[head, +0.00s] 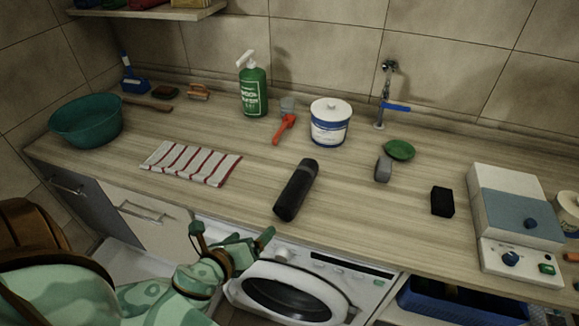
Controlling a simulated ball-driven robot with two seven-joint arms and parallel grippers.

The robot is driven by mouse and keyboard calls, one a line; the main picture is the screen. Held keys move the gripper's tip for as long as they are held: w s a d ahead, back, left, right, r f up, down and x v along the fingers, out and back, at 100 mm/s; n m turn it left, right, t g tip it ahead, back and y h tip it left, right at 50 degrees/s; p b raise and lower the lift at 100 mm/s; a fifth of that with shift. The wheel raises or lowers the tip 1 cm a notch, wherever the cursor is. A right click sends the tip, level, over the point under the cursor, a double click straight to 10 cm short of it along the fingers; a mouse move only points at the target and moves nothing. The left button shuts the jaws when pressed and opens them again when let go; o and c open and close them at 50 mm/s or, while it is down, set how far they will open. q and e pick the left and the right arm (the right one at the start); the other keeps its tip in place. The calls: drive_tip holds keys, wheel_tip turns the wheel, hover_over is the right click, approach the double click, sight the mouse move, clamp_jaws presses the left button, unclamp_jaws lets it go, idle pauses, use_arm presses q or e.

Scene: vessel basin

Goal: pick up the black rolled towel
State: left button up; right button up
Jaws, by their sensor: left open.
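The black rolled towel (295,190) is a dark cylinder lying on the wooden counter near its front edge, above the washing machine. Its long axis runs from front left to back right. My left gripper (233,233) is open and empty, in front of the counter and to the lower left of the towel. It does not touch the towel. My right gripper is not in view.
A striped cloth (190,163) lies left of the towel. Behind are a red-orange tool (284,128), a green pump bottle (252,88) and a white tub (330,122). A grey object (383,169) and black block (442,201) sit to the right. Counter around the towel is clear.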

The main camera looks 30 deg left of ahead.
sight(280, 207)
use_arm(q)
wheel_tip(280, 207, up, 4)
drive_tip(key=d+m+t+h, duration=0.1)
drive_tip(key=d+m, duration=0.1)
drive_tip(key=m, duration=0.2)
drive_tip(key=b+x, duration=0.2)
drive_tip(key=x, duration=0.9)
drive_tip(key=shift+w+a, duration=0.2)
drive_tip(key=shift+w, duration=0.1)
drive_tip(key=b+x, duration=0.1)
drive_tip(key=x, duration=0.4)
drive_tip(key=shift+a+f, duration=0.1)
drive_tip(key=shift+f, duration=0.1)
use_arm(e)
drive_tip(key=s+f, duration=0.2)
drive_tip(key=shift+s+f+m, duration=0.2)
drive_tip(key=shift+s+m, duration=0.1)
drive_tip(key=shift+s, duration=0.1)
use_arm(q)
drive_tip(key=c, duration=1.1)
